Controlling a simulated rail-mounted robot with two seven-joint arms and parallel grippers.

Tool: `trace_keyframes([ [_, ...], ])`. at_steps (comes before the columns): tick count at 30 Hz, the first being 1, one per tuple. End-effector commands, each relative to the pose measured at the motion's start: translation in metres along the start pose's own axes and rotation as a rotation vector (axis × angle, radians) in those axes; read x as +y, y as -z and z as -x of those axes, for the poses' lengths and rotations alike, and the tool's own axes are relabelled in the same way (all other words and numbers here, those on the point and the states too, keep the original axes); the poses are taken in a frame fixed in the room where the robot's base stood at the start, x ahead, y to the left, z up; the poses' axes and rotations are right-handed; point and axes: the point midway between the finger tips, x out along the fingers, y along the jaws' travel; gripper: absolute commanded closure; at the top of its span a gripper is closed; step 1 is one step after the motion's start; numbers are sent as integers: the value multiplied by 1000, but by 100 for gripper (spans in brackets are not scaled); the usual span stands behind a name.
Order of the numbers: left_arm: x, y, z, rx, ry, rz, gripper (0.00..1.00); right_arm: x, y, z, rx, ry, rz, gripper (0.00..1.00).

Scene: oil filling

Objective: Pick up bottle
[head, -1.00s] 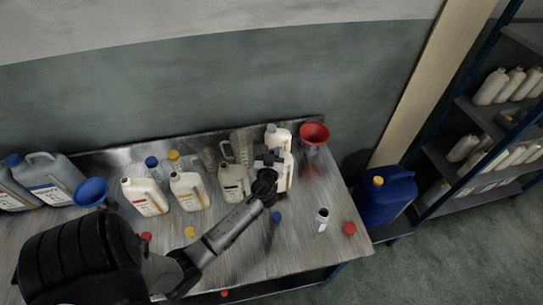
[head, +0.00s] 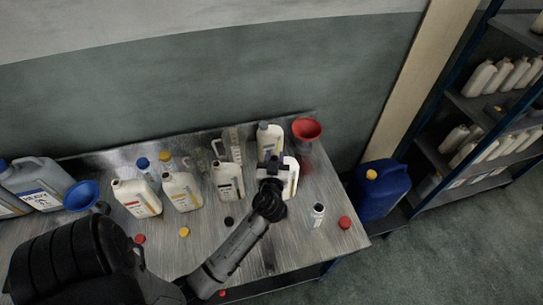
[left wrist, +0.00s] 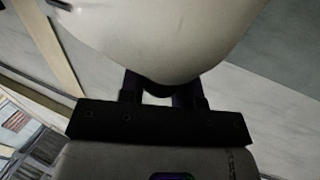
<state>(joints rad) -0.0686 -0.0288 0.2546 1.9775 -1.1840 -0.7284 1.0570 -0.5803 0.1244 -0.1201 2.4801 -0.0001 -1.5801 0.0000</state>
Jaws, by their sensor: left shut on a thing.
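A white bottle (head: 292,177) is held by my left gripper (head: 273,164) at the right part of the metal table. My left gripper is shut on it, and its dark wrist hides part of the bottle. The bottle's pale rounded body (left wrist: 160,35) fills the top of the left wrist view. There the dark gripper fingers (left wrist: 160,92) reach it from below. I cannot tell how far its base is above the table. My right gripper is not in view.
Other white bottles (head: 228,181) stand left of the gripper, and a capped one (head: 269,138) stands behind. A red funnel (head: 307,129) is at the back right. A blue canister (head: 380,190) stands beside the table.

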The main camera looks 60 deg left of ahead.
Motion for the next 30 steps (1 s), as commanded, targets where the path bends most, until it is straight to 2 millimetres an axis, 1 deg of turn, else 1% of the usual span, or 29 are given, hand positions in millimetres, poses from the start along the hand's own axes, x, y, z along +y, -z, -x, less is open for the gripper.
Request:
trace_keyframes([
  [3, 4, 6, 7, 4, 0, 5, 100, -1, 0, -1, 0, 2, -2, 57],
  [12, 10, 14, 18, 4, -1, 4, 100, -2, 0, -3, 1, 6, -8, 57],
  [30, 14, 20, 26, 4, 0, 3, 100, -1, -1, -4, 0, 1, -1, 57],
])
